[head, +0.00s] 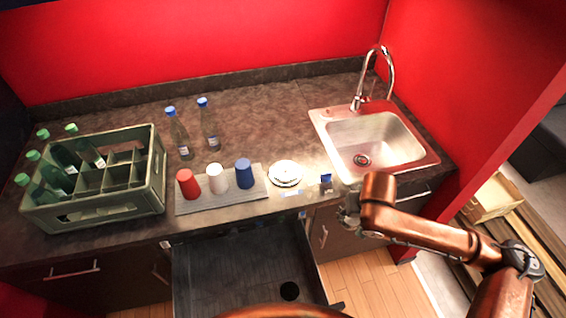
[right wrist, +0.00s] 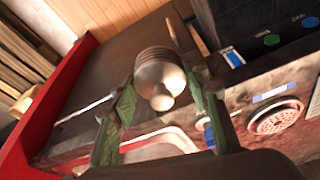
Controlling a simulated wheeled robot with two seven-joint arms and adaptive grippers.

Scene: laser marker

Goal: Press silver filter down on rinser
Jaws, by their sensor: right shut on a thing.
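The silver filter (right wrist: 160,72) is a pale ribbed round piece with a small knob, seen in the right wrist view between the green fingers of my right gripper (right wrist: 160,92). My right gripper (head: 349,213) is shut on it. In the head view the gripper is in front of the counter edge, below the sink, and I cannot make out the filter there. The rinser (head: 286,172) is a round pale disc at the counter's front, left of the gripper; its grated top (right wrist: 275,117) also shows at the right of the right wrist view, apart from the filter. My left gripper is not visible.
A small blue-topped item (head: 326,183) stands between rinser and sink (head: 372,142). Red, white and blue cups stand on a grey mat (head: 203,206) left of the rinser. A green crate (head: 107,207) holds bottles; two more bottles (head: 179,135) stand behind the mat.

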